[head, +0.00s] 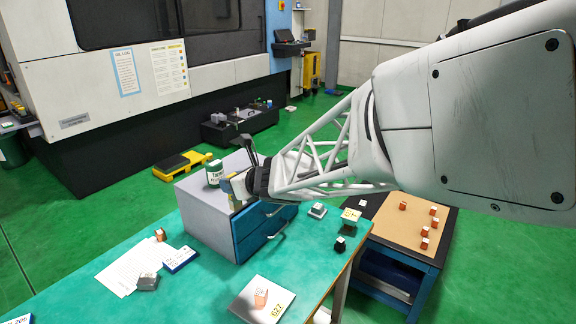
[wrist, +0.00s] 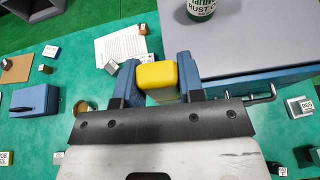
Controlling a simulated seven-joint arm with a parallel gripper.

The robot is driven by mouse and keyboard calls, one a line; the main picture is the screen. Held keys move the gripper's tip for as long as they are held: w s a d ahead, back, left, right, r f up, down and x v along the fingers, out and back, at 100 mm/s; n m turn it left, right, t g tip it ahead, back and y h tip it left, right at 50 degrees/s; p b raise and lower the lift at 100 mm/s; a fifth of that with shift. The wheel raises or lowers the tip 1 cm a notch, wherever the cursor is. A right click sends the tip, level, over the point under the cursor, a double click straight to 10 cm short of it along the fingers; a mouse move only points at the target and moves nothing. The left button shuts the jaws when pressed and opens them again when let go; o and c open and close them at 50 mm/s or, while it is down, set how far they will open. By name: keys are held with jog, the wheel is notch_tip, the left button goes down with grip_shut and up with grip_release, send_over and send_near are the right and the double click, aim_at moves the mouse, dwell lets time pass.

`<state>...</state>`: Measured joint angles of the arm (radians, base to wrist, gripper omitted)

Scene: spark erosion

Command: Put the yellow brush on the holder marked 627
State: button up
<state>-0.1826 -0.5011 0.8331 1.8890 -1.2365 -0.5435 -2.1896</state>
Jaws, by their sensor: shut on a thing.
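In the head view, a little yellow of the brush (head: 226,184) shows at the fingers. My gripper is apart from this plate.
The grey cabinet (head: 196,205) with blue drawers carries a green can (head: 214,172). A paper sheet (head: 124,266) and small blocks lie on the green table (head: 205,300). A cream-topped stand (head: 350,214) is near the right edge. A brown-topped cart (head: 388,222) stands beyond.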

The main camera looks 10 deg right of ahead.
jog(key=s+d+f, duration=0.2)
jog(key=d, duration=3.4)
notch_tip(320, 180, down, 11)
jog(key=shift+f+n+y, duration=0.2)
jog(key=shift+n+y, duration=0.1)
jog(key=shift+w, duration=0.15)
jog(key=w+d, duration=0.2)
jog(key=w, duration=0.5)
jog(key=w+d+f, duration=0.1)
jog(key=w+d, duration=0.1)
jog(key=w, duration=0.6)
jog(key=shift+w+f, duration=0.2)
jog(key=shift+f, duration=0.05)
jog(key=shift+f+g, duration=0.1)
jog(key=shift+g, duration=0.2)
jog(key=shift+f, duration=1.65)
